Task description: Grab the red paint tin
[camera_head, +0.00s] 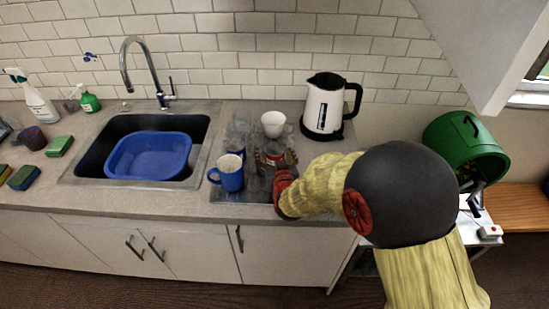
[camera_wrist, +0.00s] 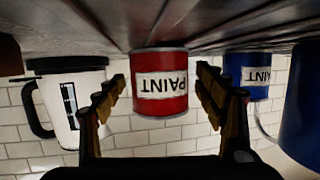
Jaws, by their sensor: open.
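The red paint tin (camera_wrist: 160,85) has a white PAINT label and shows upside down in the middle of the wrist view. My gripper (camera_wrist: 160,95) is open, with one finger on each side of the tin and gaps between. In the head view, my gripper (camera_head: 268,157) is over the drainer area right of the sink. A bit of red shows between its fingers there; the tin is mostly hidden by my gripper and arm.
A blue paint tin (camera_wrist: 248,76) stands beside the red one in the wrist view. A blue mug (camera_head: 229,174) is left of my gripper, a white cup (camera_head: 273,123) behind it. A white kettle (camera_head: 324,108) stands back right. The sink holds a blue basin (camera_head: 150,155).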

